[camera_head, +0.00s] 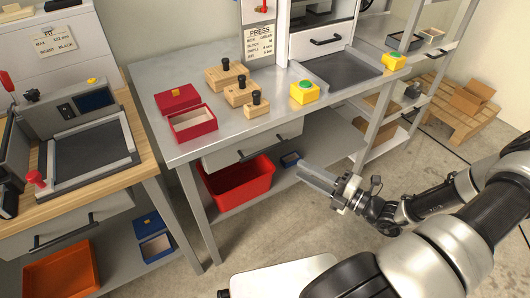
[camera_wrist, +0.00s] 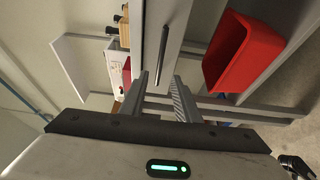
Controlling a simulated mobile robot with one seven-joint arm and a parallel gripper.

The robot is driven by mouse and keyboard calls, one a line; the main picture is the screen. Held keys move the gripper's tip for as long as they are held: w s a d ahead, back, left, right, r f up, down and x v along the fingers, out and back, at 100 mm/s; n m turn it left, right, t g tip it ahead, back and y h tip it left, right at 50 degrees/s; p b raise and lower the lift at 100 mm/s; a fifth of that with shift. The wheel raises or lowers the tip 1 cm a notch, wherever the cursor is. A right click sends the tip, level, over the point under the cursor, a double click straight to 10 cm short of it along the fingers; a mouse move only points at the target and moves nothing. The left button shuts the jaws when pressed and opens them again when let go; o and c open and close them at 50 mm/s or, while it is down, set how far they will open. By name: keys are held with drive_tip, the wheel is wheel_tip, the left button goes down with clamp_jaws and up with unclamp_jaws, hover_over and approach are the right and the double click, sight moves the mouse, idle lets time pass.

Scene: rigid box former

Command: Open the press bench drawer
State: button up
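The press bench (camera_head: 300,120) is the grey metal table in the middle, beside the PRESS sign (camera_head: 259,38). Its drawer (camera_head: 222,160) is a grey front under the tabletop and looks closed. The drawer has a dark bar handle (camera_head: 256,150). My gripper (camera_head: 303,172) is to the right of the handle and lower in the head view, apart from it. In the wrist view the two fingers (camera_wrist: 160,88) are spread and empty. The handle also shows there (camera_wrist: 162,56), beyond the fingertips and roughly in line with the gap, with the drawer front (camera_wrist: 152,30) around it.
On the bench are a red box (camera_head: 193,123), wooden blocks with black knobs (camera_head: 239,92) and a yellow button box (camera_head: 304,92). Open floor lies before the bench.

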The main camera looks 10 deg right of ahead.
sight(265, 151)
drive_tip(key=b+x, duration=0.2)
drive_tip(key=x, duration=1.3)
drive_tip(key=shift+s, duration=0.1)
clamp_jaws()
